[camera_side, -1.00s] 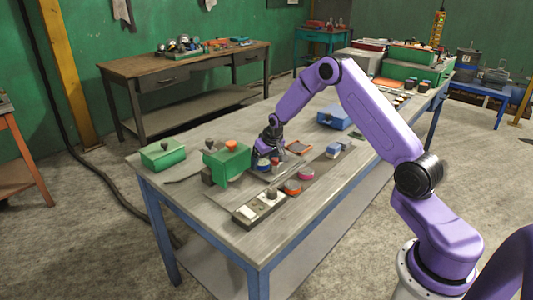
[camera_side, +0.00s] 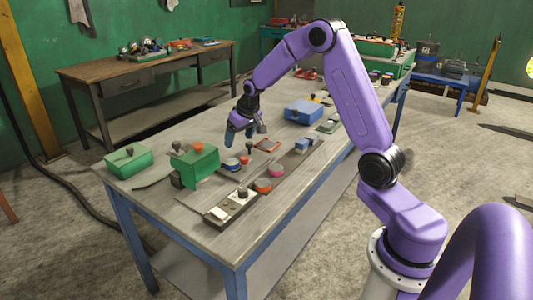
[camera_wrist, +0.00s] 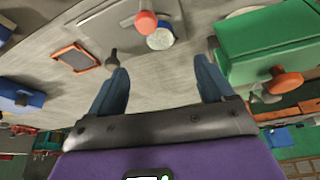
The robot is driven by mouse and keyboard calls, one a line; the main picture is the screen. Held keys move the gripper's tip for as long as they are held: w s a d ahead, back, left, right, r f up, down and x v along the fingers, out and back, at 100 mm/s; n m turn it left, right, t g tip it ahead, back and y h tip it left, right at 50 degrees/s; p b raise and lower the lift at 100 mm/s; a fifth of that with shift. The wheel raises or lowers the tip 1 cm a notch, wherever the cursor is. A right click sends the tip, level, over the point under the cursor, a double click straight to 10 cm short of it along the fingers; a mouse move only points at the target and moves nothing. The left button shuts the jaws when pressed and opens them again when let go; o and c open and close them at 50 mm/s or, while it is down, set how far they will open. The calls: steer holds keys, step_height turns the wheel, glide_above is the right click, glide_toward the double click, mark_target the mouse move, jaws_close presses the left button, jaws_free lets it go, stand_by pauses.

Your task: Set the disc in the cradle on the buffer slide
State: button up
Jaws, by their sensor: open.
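My gripper (camera_side: 239,140), with blue fingers, is open and empty above the table, behind a small blue-rimmed disc (camera_side: 232,164). The open fingers also show in the wrist view (camera_wrist: 161,82), with nothing between them. A pink disc (camera_side: 275,171) and an orange disc (camera_side: 263,185) sit along a long grey strip, perhaps the buffer slide (camera_side: 288,163), with a blue block (camera_side: 302,146) at its far part. I cannot tell which part is the cradle, or which disc the task means. A pale round piece (camera_wrist: 160,39) lies beside a red-orange knob (camera_wrist: 146,22) in the wrist view.
A green box (camera_side: 197,167) stands left of the discs, and another green box (camera_side: 128,162) farther left. A black-knobbed piece (camera_side: 249,149) and an orange-rimmed tray (camera_side: 267,146) are close to my gripper. A blue case (camera_side: 303,112) lies behind. A control box (camera_side: 232,206) stands at the front.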

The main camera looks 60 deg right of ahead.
steer(key=s+a+r+n+g+y, duration=0.1)
steer(key=s+a+r+n, duration=0.15)
steer(key=s+a, duration=0.65)
steer(key=s+a+r+n+g+y, duration=0.15)
steer(key=s+a+n, duration=0.35)
steer(key=a, duration=0.5)
steer(key=s+a+r+n+g+h, duration=0.1)
steer(key=s+n, duration=0.6)
steer(key=s, duration=1.9)
steer(key=shift+r+g, duration=0.3)
steer(key=shift+g, duration=0.15)
steer(key=shift+a, duration=0.1)
